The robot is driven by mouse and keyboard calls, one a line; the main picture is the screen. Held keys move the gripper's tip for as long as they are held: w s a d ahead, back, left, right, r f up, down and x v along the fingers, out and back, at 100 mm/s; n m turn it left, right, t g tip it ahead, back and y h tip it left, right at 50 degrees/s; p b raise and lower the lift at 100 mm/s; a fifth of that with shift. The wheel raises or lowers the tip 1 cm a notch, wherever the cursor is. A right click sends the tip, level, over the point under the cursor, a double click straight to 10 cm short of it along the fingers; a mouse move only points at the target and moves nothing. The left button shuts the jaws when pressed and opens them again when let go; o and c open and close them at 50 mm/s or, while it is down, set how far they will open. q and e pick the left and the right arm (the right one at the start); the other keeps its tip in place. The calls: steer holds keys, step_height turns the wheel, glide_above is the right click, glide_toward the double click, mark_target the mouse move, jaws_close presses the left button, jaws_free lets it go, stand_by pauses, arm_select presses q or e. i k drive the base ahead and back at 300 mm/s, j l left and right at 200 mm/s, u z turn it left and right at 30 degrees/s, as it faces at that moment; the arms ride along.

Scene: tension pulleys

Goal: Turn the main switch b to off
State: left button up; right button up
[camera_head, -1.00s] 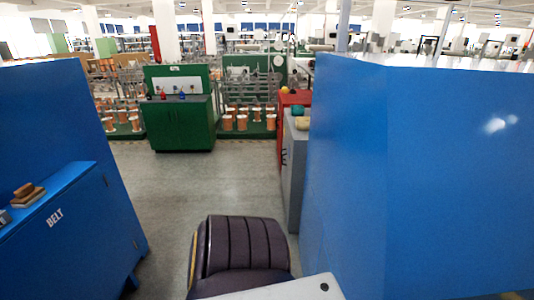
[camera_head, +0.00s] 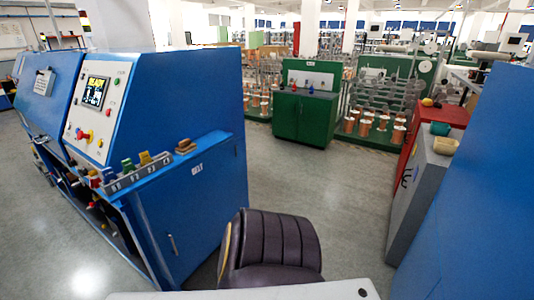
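A blue machine (camera_head: 160,90) stands at the left with a light control panel (camera_head: 93,105) facing left. On the panel, below a lit screen (camera_head: 96,91), is a red rotary switch on a yellow plate (camera_head: 84,136). It looks like a main switch. I cannot read its label or tell whether it is switch b, and its knob position is too small to make out. Neither of my grippers is in view.
A ledge with coloured blocks (camera_head: 135,165) juts from the machine's front. A grey cabinet (camera_head: 420,190) and green cabinet (camera_head: 305,115) stand farther back.

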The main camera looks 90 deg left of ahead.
mark_target(93, 184)
steer(key=u, duration=4.2)
